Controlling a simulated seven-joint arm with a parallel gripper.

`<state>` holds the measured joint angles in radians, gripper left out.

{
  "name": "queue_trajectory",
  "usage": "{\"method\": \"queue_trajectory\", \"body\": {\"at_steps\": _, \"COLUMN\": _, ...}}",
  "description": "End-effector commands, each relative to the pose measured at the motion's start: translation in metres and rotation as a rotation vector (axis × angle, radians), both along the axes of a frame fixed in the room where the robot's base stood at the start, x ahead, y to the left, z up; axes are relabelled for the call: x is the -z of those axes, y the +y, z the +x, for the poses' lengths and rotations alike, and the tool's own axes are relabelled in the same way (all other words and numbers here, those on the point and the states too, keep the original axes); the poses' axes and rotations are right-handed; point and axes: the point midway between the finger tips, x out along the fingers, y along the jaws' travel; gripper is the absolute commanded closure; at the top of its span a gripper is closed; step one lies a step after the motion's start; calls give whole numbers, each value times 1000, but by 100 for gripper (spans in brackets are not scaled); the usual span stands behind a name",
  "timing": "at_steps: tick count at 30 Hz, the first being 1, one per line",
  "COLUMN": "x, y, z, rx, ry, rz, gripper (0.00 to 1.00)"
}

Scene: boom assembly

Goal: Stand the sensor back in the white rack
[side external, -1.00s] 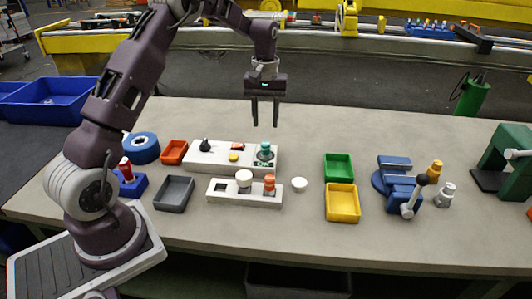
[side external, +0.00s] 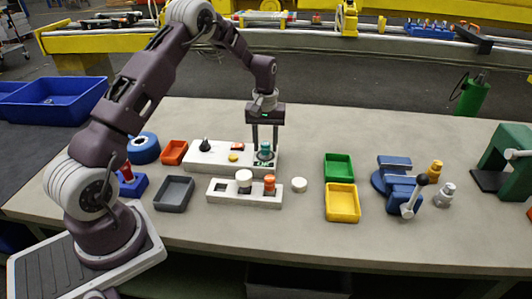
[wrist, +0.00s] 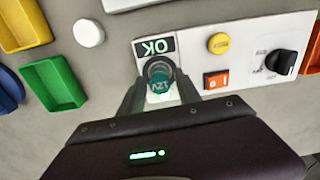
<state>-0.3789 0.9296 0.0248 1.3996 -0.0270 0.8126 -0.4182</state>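The sensor (side external: 265,149), a teal-topped cylinder, stands upright on the OK pad of the white panel box (side external: 205,157). In the wrist view the sensor (wrist: 160,83) sits between the fingertips, with lettering on its side. My gripper (side external: 265,144) points down with one finger on each side of it; the fingers look open, spread as wide as before. The white rack (side external: 231,199) lies in front of the panel box. Its left square slot is empty; a white-capped part (side external: 244,180) and an orange part (side external: 269,183) stand in it.
The panel box carries a black knob (wrist: 284,62), a yellow button (wrist: 218,43) and an orange switch (wrist: 215,80). A white disc (side external: 299,184) lies right of the rack. Green (side external: 338,166), yellow (side external: 342,201), grey (side external: 173,192) and orange-red (side external: 173,152) bins stand around.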

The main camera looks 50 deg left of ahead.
Motion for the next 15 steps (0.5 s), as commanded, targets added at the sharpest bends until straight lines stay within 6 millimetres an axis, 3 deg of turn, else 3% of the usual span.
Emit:
{"method": "queue_trajectory", "body": {"at_steps": 2, "x": 0, "y": 0, "z": 0, "rx": 0, "ry": 0, "rz": 0, "gripper": 60}}
{"method": "queue_trajectory", "body": {"at_steps": 8, "x": 0, "y": 0, "z": 0, "rx": 1, "ry": 0, "rz": 0, "gripper": 99}}
{"method": "queue_trajectory", "body": {"at_steps": 15, "x": -10, "y": 0, "z": 1, "rx": 1, "ry": -1, "rz": 0, "gripper": 100}}
